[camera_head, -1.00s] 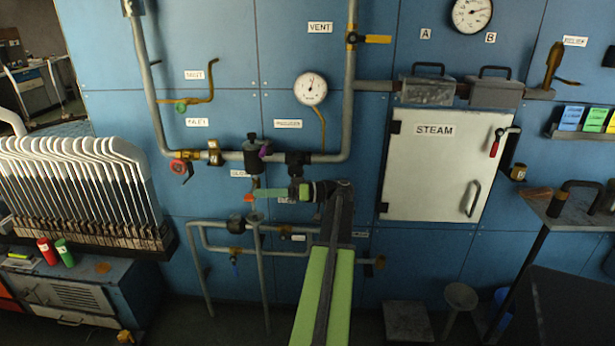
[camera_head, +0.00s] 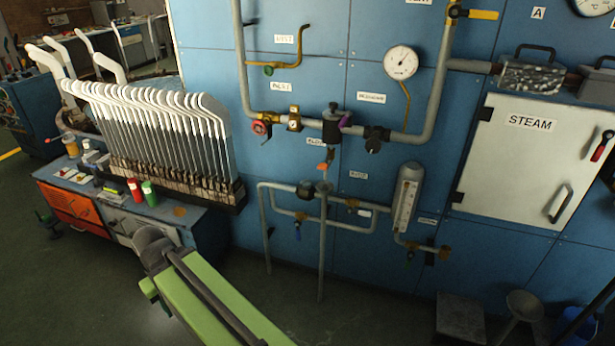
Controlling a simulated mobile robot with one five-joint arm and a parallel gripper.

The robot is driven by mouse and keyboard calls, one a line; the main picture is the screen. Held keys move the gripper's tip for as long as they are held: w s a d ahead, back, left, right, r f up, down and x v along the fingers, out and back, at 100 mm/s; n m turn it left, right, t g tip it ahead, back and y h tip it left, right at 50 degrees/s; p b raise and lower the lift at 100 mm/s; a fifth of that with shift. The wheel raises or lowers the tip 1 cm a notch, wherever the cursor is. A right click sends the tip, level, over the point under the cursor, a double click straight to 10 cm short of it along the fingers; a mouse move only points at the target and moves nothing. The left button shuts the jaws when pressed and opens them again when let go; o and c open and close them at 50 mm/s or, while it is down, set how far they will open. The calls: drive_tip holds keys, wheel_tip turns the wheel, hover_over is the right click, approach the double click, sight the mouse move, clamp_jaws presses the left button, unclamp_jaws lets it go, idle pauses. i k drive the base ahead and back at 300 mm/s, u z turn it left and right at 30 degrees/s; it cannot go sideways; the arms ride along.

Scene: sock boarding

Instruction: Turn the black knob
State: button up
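A black knob (camera_head: 374,142) sits on the horizontal grey pipe on the blue wall, below and left of the round gauge. Only a small green part of my gripper (camera_head: 148,288) shows there, well left of and below the knob. Its fingers are mostly hidden, so its opening cannot be told. The knob is unobstructed, and nothing touches it.
A red valve wheel (camera_head: 262,127) is on the pipe's left part. A gauge (camera_head: 401,62) is above the knob. A clear-fronted cylinder (camera_head: 406,200) stands below right. A rack of white-topped boards (camera_head: 165,130) is at left. The STEAM door (camera_head: 525,165) is at right. Dark floor lies in front.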

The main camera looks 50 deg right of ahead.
sight(373, 145)
drive_tip(key=u, duration=1.2)
drive_tip(key=k, duration=1.15)
drive_tip(key=z, duration=1.1)
drive_tip(key=i, duration=1)
drive_tip(key=u, duration=0.05)
